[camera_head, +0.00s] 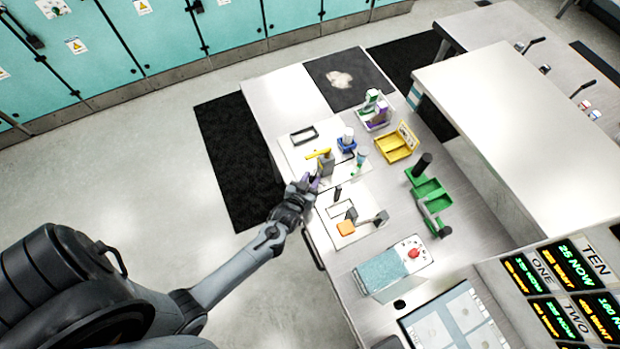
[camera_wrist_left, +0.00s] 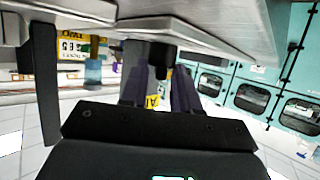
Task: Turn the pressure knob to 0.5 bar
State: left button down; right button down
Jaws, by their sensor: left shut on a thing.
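A small grey unit (camera_head: 327,168) with a yellow lever (camera_head: 318,153) stands on a white board on the table. My left gripper (camera_head: 314,182) reaches in from the left, against this unit's near side. In the left wrist view, its two dark purple fingers (camera_wrist_left: 158,92) are closed around a grey part, which I take to be the pressure knob; the fingers hide most of it. A black cylindrical part (camera_wrist_left: 162,58) shows just beyond the fingertips. No pressure reading is legible. My right gripper is not in view.
A yellow bin (camera_head: 397,147), green trays (camera_head: 430,191) and a pale box with a red button (camera_head: 413,253) stand to the right. A second board with an orange block (camera_head: 346,228) lies nearer. A display panel (camera_head: 565,285) fills the lower right.

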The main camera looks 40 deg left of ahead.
pick_arm(q)
jog(key=shift+n+y, duration=0.4)
jog(key=shift+y, duration=0.1)
jog(key=c, duration=0.8)
grip_release()
jog(key=v, duration=1)
jog(key=shift+s+d+r, duration=0.15)
jog(key=shift+s+r, duration=0.05)
jog(key=shift+s, duration=0.15)
